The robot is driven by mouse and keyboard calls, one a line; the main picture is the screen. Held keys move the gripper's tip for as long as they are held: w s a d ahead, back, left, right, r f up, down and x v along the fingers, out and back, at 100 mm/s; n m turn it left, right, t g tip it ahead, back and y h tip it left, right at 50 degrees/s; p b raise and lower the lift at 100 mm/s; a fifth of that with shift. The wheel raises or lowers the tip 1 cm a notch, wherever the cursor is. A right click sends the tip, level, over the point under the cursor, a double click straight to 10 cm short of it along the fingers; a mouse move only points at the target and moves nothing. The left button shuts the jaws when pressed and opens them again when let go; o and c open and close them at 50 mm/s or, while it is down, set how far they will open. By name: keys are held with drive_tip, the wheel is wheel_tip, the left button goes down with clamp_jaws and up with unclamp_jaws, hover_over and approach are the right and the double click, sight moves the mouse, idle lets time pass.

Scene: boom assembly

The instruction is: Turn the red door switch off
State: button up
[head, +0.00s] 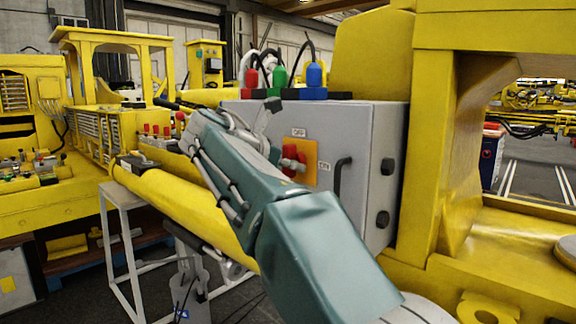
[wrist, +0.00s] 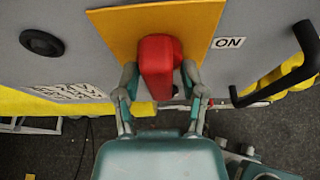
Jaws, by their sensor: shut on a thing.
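The red door switch (head: 292,160) sits on a yellow plate (head: 311,152) on the front of a grey cabinet. An OFF label (head: 298,132) is above the plate and an ON label (head: 324,166) is to its right. In the wrist view, the red switch handle (wrist: 158,68) looks upright in the picture, with the ON label (wrist: 229,43) to its right. My gripper (wrist: 160,76) is shut on the handle, one finger on each side. The OFF label is out of the wrist view. In the head view, my arm hides part of the cabinet front.
A black door handle (head: 342,174) is right of the switch, and black round knobs (head: 384,220) are on the cabinet side. Red, green and blue plugs (head: 280,77) with cables stand on top. Yellow machinery (head: 445,150) is close on the right.

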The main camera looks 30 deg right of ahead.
idle(0.6)
drive_tip(key=o, duration=0.8)
drive_tip(key=shift+w, duration=0.1)
drive_tip(key=shift+a, duration=0.1)
drive_tip(key=v, duration=1.2)
drive_tip(key=shift+w, duration=0.15)
drive_tip(key=shift+f, duration=0.1)
